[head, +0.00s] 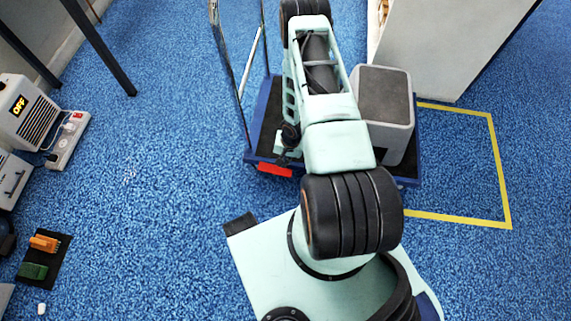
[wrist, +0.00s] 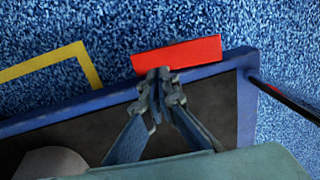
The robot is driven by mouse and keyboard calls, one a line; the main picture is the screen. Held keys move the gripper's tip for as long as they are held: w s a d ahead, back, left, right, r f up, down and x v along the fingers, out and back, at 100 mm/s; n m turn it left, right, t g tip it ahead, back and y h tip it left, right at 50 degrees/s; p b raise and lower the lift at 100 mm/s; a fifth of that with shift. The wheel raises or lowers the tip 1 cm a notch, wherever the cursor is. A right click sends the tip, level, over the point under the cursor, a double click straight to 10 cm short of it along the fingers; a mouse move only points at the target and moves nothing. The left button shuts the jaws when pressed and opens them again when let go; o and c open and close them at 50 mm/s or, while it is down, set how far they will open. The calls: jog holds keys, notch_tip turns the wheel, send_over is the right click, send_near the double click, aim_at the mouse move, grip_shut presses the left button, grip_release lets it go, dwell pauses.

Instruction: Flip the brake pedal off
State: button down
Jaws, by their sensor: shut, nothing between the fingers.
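The brake pedal (head: 275,170) is a red flap at the near edge of a blue platform trolley (head: 415,165). It also shows in the wrist view (wrist: 190,52), where it sticks out past the blue rim of the trolley (wrist: 222,68). My gripper (wrist: 162,75) is shut and empty. Its fingertips overlap the lower left-middle edge of the pedal in the wrist view; I cannot tell whether they touch it. In the head view my arm hides much of the trolley, and the fingers are hard to make out.
A grey bin (head: 388,90) stands on the trolley deck. Yellow floor tape (head: 490,150) lies to the right, beside a pale cabinet (head: 440,40). A power strip (head: 68,140) lies far left. Blue floor between is clear.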

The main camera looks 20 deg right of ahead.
notch_tip(320, 180, up, 10)
jog(key=s+d+p, duration=0.1)
jog(key=d+p, duration=0.1)
jog(key=shift+s, duration=0.2)
jog(key=shift+f, duration=0.1)
